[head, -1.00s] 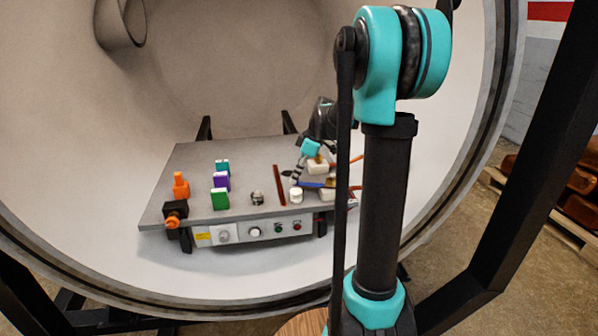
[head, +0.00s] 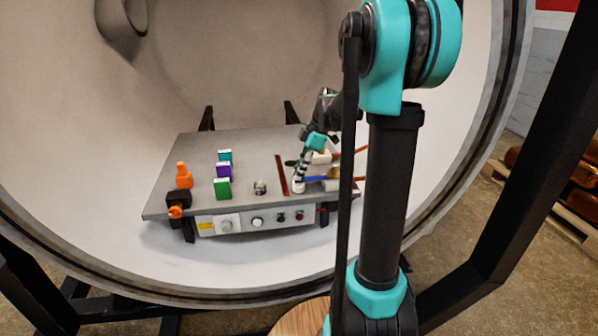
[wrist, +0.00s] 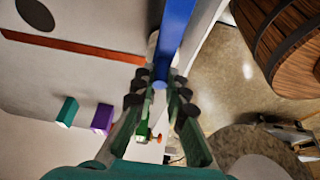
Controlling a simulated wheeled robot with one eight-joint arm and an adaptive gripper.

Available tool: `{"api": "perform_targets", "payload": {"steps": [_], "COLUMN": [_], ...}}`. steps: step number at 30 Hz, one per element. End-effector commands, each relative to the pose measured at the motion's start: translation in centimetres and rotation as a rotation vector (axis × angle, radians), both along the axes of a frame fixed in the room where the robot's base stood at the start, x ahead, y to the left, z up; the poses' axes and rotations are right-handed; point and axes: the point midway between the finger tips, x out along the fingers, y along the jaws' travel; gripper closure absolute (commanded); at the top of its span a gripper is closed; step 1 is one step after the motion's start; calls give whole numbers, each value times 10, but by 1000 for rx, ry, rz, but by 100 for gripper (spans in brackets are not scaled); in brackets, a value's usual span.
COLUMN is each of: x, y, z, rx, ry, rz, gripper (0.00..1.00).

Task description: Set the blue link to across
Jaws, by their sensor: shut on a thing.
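The blue link (head: 316,179) is a flat bar at the right side of the grey bench top. In the wrist view the blue link (wrist: 174,38) runs from the top of the picture down to my fingertips. My gripper (wrist: 160,88) is shut on its near end. In the head view my gripper (head: 299,178) is low over the bench, at the link's left end. A small white round part (head: 298,188) lies right under it and is partly covered. Cream blocks (head: 320,157) sit behind the link. My arm column hides its right end.
A dark red strip (head: 281,175) lies just left of my gripper. Green (head: 222,188), purple (head: 223,171) and teal (head: 225,156) blocks and an orange-handled part (head: 183,175) stand further left. The curved furnace wall (head: 60,170) surrounds the bench. A wooden barrel (wrist: 280,40) shows in the wrist view.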

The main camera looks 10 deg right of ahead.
Motion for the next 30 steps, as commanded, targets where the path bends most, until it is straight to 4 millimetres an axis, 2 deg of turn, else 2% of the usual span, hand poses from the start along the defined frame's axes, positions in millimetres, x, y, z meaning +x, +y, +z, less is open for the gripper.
{"api": "perform_targets", "payload": {"steps": [3, 4, 9, 20, 23, 30], "x": [-2, -2, -2, -1, -1, -1], "y": [0, 0, 0, -2, -7, -26], "z": [0, 0, 0, 4, 16, 60], "rx": [-1, -1, -1, -1, -1, -1], "ry": [4, 4, 3, 3, 2, 3], "rz": [1, 1, 0, -1, -2, -3], "gripper": [100, 85, 66, 66, 66, 66]}}
